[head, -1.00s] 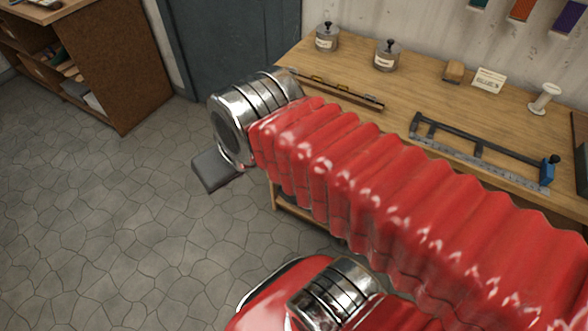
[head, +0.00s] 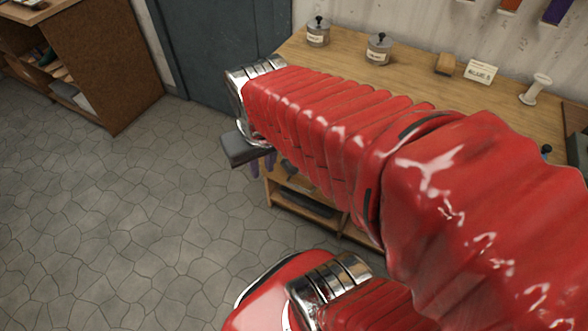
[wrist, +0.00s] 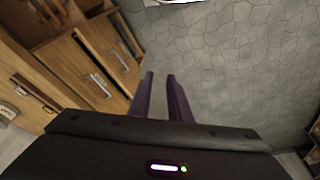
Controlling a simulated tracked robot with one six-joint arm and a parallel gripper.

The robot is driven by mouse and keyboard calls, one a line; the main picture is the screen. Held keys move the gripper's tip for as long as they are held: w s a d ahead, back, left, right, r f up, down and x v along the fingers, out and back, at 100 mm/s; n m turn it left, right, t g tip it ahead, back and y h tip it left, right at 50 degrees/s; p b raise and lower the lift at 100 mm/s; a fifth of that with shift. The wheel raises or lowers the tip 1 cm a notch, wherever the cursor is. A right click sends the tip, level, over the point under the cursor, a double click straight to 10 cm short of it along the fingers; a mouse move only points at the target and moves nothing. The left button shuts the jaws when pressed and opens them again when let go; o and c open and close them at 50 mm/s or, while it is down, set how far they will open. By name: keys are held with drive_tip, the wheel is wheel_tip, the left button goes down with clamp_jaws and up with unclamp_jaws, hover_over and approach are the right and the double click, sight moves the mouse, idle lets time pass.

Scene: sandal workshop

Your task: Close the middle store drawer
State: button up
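Wooden drawer fronts with metal bar handles show at the left of the wrist view: one drawer front (wrist: 62,68) nearer the left and another drawer front (wrist: 103,42) beside it. The view is steeply tilted, and I cannot tell which is the middle store drawer or how far any drawer stands out. My gripper (wrist: 160,75) has two purple fingers with a narrow gap between them and nothing held. It is to the right of the fronts, over the floor in the picture. In the head view the fingers show only partly under my red sleeved arm.
The workbench (head: 345,75) carries jars (head: 379,49), a wooden block (head: 446,64), a label card (head: 483,72) and a spool (head: 535,90). A lower shelf (head: 300,205) shows beneath. A brown shelf unit (head: 100,75) stands at the left. The stone floor between is clear.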

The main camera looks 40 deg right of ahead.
drive_tip(key=s+d+f+m+g, duration=0.1)
drive_tip(key=s+d+f+g, duration=0.1)
drive_tip(key=d+f, duration=0.85)
drive_tip(key=s+d+f+g, duration=0.2)
drive_tip(key=s+d+f, duration=0.1)
drive_tip(key=d+f, duration=0.75)
drive_tip(key=s+d+f+n+t, duration=0.2)
drive_tip(key=d+f+n, duration=0.1)
drive_tip(key=f, duration=0.9)
drive_tip(key=s+d+f+n+t, duration=0.2)
drive_tip(key=d+f+n+t, duration=0.15)
drive_tip(key=f, duration=0.85)
drive_tip(key=w+a+n+t, duration=0.4)
drive_tip(key=w+n+t, duration=0.1)
drive_tip(key=w+t, duration=0.25)
drive_tip(key=w+r+n+t+y, duration=0.1)
drive_tip(key=w+r+n+t, duration=0.2)
drive_tip(key=r, duration=0.5)
drive_tip(key=shift+w+n+t, duration=0.4)
drive_tip(key=shift+w+n, duration=0.05)
